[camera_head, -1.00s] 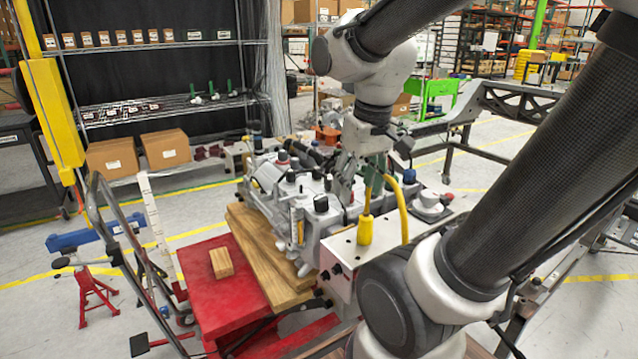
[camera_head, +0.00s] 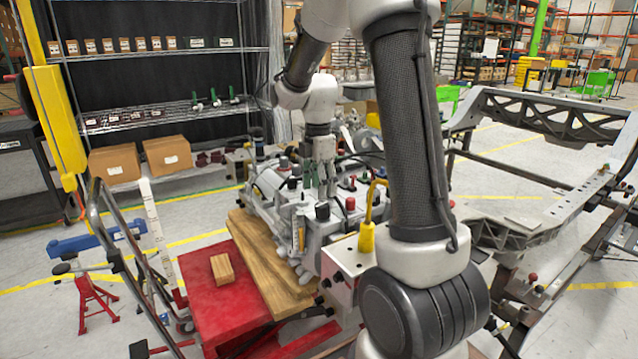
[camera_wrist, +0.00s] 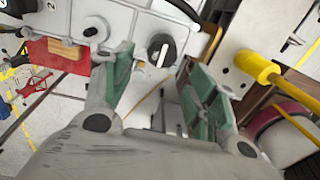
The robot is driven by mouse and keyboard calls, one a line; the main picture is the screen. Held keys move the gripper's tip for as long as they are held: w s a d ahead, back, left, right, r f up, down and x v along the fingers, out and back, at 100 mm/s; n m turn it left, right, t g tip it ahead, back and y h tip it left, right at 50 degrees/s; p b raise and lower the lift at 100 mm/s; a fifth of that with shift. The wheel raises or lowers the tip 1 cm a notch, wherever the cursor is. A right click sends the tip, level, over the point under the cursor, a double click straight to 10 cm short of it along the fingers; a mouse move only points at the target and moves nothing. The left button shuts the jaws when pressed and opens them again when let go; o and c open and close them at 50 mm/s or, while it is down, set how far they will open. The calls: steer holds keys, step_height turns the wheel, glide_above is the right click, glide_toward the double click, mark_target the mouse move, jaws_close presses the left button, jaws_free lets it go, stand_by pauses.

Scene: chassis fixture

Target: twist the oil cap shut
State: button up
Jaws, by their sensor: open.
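The grey engine block (camera_head: 262,205) lies on wooden boards on a red lift table. A round black cap with a pale bar across its top (camera_wrist: 160,48) shows in the wrist view, ahead of and between my fingertips and apart from them. It appears to be the oil cap; a black cap at the block's near end (camera_head: 321,210) in the head view may be the same one. My gripper (camera_wrist: 160,64) is open and empty, its green-padded fingers spread. In the head view my gripper (camera_head: 325,188) points down over the block. How tightly the cap sits cannot be seen.
A yellow handle (camera_head: 366,238) with a curved yellow hose stands right of the block. A red knob (camera_head: 350,204) and other black caps are close by. A loose wooden block (camera_head: 222,268) lies on the red table (camera_head: 215,300). A grey chassis frame (camera_head: 520,225) stands at right.

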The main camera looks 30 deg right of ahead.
mark_target(319, 204)
step_height(319, 204, down, 7)
steer(key=shift+s+f, duration=0.1)
stand_by(0.3)
steer(key=shift+c, duration=0.3)
steer(key=c, duration=1.1)
steer(key=shift+c, duration=0.4)
steer(key=m, duration=0.4)
steer(key=shift+w+m, duration=0.2)
steer(key=shift+m, duration=0.7)
steer(key=shift+w+m, duration=0.1)
steer(key=shift+m, duration=1)
